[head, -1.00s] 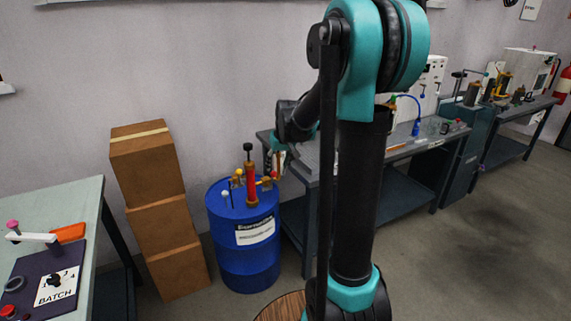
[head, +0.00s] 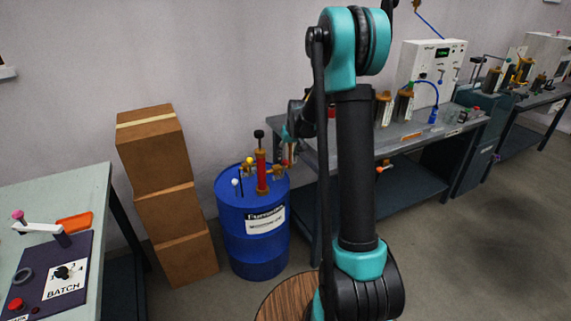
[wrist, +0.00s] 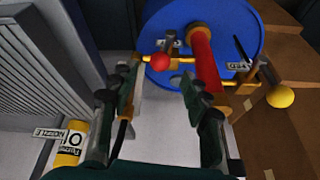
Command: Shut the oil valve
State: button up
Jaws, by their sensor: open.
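A blue drum (head: 253,235) carries a pump with a red cylinder (head: 262,175). Brass fittings with a red ball (head: 285,163) and a yellow ball (head: 249,160) sit on either side of it. The wrist view also shows the red ball (wrist: 159,62), yellow ball (wrist: 281,96) and red cylinder (wrist: 205,58). My gripper (wrist: 162,85) is open and empty. The red ball shows beyond its fingertips, between them. In the head view, my arm partly hides the gripper.
Stacked cardboard boxes (head: 165,200) stand left of the drum. A grey workbench (head: 420,143) is close on its right. A yellow cylinder with a label (wrist: 70,143) shows at the wrist view's lower left. A pale table (head: 85,185) stands at the far left.

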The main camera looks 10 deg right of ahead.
aim_at(286, 161)
jog(key=x, duration=0.7)
grip_shut()
dwell(0.3)
